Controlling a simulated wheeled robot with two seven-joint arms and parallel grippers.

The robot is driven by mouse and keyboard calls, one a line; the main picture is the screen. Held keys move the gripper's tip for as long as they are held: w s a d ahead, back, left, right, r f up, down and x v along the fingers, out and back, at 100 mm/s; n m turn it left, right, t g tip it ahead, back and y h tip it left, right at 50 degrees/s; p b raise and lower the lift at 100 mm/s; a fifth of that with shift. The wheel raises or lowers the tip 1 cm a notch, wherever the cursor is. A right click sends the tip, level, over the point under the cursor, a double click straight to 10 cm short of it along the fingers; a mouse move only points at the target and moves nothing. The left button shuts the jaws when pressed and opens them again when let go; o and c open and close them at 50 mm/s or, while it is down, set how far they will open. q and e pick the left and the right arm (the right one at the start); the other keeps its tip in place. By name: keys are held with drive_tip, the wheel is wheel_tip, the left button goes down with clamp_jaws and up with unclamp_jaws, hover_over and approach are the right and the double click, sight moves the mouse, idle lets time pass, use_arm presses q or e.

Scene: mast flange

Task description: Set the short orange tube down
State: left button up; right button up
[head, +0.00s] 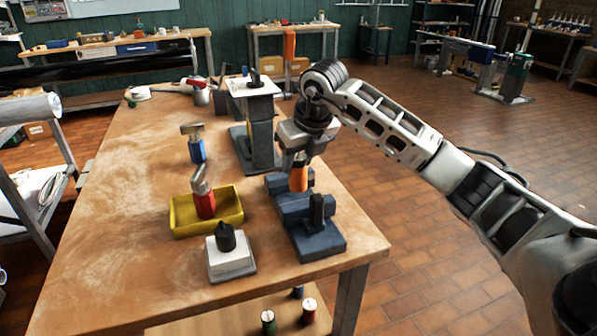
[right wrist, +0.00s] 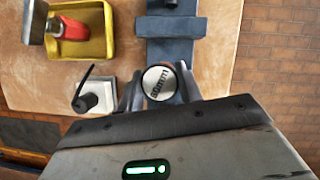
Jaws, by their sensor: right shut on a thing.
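My right gripper (head: 298,152) is above the right side of the workbench, shut on the short orange tube (head: 299,178), which hangs upright below it. In the right wrist view the tube's round pale end (right wrist: 159,83), marked with what looks like "60mm", shows between the fingers of the gripper (right wrist: 160,92). The tube is close to the dark blue-grey vise (head: 318,240); its lower end is hidden behind the vise's near part, so I cannot tell whether it touches anything. My left gripper is not in view.
A yellow tray (head: 181,231) holds a red-handled tool (head: 204,204). A blue-handled tool (head: 197,151) stands behind it. A white block with a black peg (head: 229,258) stands in front. A tall stand (head: 263,147) rises left of the gripper. The bench's left side (head: 110,240) is clear.

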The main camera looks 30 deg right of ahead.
sight(299, 175)
drive_tip(key=w+f, duration=0.1)
drive_tip(key=d+f, duration=0.1)
drive_tip(key=shift+w+d+f, duration=0.1)
drive_tip(key=shift+w+f, duration=0.2)
drive_tip(key=shift+w, duration=0.1)
drive_tip(key=shift+f+p, duration=0.45)
drive_tip(key=shift+f, duration=1.1)
drive_tip(key=o, duration=1)
drive_tip(key=v, duration=1.2)
drive_tip(key=shift+s+r+b, duration=0.1)
drive_tip(key=shift+b, duration=0.25)
